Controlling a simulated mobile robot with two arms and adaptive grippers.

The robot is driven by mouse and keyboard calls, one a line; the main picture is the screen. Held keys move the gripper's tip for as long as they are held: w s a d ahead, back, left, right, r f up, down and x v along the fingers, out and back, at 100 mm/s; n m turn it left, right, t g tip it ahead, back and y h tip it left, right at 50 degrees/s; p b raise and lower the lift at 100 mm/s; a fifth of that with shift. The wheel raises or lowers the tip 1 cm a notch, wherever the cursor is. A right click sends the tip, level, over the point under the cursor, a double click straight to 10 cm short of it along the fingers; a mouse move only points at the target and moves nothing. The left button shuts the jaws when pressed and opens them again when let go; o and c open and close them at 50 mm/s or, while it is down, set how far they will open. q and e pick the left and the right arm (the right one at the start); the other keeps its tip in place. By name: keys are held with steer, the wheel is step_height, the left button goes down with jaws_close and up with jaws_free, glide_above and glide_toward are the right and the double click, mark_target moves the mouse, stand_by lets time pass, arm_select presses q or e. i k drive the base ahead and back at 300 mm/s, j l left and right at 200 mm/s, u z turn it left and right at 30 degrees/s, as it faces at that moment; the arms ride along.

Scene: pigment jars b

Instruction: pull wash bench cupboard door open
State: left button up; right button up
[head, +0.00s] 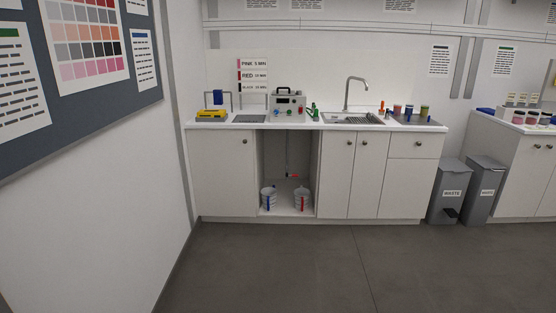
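The wash bench (318,127) stands against the back wall, with a sink (352,118) and tap (356,92) on its top. Its left cupboard door (222,175) is shut, with a round knob (245,141) near its upper right corner. Two narrower doors under the sink, a left one (333,178) and a right one (365,178), are shut, with knobs close together at their shared edge. Between the left door and these is an open bay (287,155) with no door visible. Which door the task means cannot be told. Neither gripper is in view.
Two buckets (268,199) (302,200) stand in the open bay. Two grey waste bins (449,190) (484,188) stand right of the bench. Another counter (522,165) is at the far right. A wall with a chart board (85,110) bounds the left. The grey floor (300,262) before the bench is clear.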

mark_target(221, 161)
steer(key=i, duration=3.65)
steer(key=z, duration=0.05)
